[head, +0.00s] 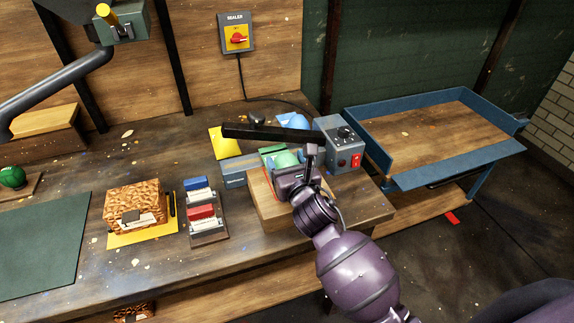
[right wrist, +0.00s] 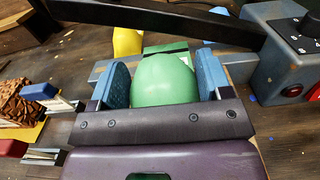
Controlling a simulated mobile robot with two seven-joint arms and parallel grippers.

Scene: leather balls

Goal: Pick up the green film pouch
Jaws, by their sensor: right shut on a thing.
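The green film pouch (head: 286,160) is a rounded, pale green bulge below the black arm of the sealer. In the right wrist view the green pouch (right wrist: 165,82) fills the space between two blue finger pads. My right gripper (head: 289,170) is shut on it, above the wooden block (head: 264,210) at the bench's right end. The gripper hides the pouch's near underside, so I cannot tell whether it touches what is below. My left gripper is not in view.
The sealer's black arm (head: 265,132) reaches over the pouch from the grey control box (head: 343,143). A blue pouch (head: 294,121) and a yellow one (head: 222,142) lie behind. Card holders (head: 203,210) stand left. A blue-rimmed wooden tray table (head: 435,130) is right.

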